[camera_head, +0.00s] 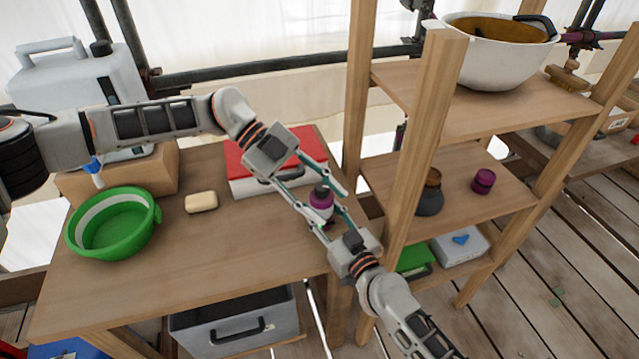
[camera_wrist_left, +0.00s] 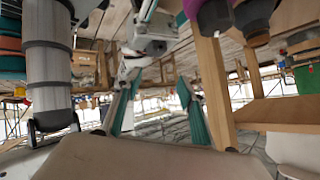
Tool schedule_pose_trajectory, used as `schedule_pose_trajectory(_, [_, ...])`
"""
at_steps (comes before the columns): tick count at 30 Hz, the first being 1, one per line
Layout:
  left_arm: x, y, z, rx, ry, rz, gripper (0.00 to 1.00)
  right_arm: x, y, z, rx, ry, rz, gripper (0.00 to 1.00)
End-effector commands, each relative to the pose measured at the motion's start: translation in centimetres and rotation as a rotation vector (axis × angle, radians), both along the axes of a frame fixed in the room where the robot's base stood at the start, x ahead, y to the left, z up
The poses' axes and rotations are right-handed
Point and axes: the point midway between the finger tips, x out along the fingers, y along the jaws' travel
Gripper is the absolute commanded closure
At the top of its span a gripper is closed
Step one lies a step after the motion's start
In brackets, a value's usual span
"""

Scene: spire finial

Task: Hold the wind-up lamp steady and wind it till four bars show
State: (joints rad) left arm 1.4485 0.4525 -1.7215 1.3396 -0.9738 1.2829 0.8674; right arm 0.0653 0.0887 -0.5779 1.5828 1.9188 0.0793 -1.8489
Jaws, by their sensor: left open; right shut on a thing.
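The wind-up lamp (camera_head: 321,197), a small purple and pale piece, is between my two grippers above the right end of the wooden table. My right gripper (camera_head: 323,213) comes from below and is shut on it. My left gripper (camera_head: 322,188) comes from the upper left, open, with its fingers around or beside the lamp's upper part; I cannot tell if they touch it. In the left wrist view my left gripper's teal fingers (camera_wrist_left: 158,85) are spread with nothing clearly between them. The lamp's bars and crank cannot be made out.
On the table (camera_head: 190,255) are a green basin (camera_head: 112,225), a soap-like block (camera_head: 201,202) and a red-lidded box (camera_head: 275,165). A white jerrycan (camera_head: 75,85) stands behind left. A wooden shelf post (camera_head: 425,140) rises close right; the shelf holds a dark jar (camera_head: 430,198) and purple cup (camera_head: 483,181).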

Motion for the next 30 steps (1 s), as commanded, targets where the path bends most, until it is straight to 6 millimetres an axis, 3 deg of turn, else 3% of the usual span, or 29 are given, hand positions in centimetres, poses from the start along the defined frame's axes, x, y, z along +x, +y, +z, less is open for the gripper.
schedule_pose_trajectory(7, [-1.2, -0.9, 1.6, 0.278, -0.425, -0.281, 0.59, 0.0, 0.0, -0.1, 0.0, 0.001, 0.0, 0.87])
schedule_pose_trajectory(18, [1.9, 0.8, 5.8, 0.625, -1.012, -0.595, 0.59, 0.0, 0.0, -0.1, 0.0, 0.001, 0.0, 0.87])
schedule_pose_trajectory(25, [3.1, 1.3, 7.5, 0.711, -1.166, -0.674, 0.59, 0.0, 0.0, -0.1, 0.0, 0.001, 0.0, 0.87])
schedule_pose_trajectory(30, [3.6, 1.2, 6.6, 0.719, -1.18, -0.684, 0.59, 0.0, 0.0, 0.0, 0.0, 0.0, 0.0, 0.87])
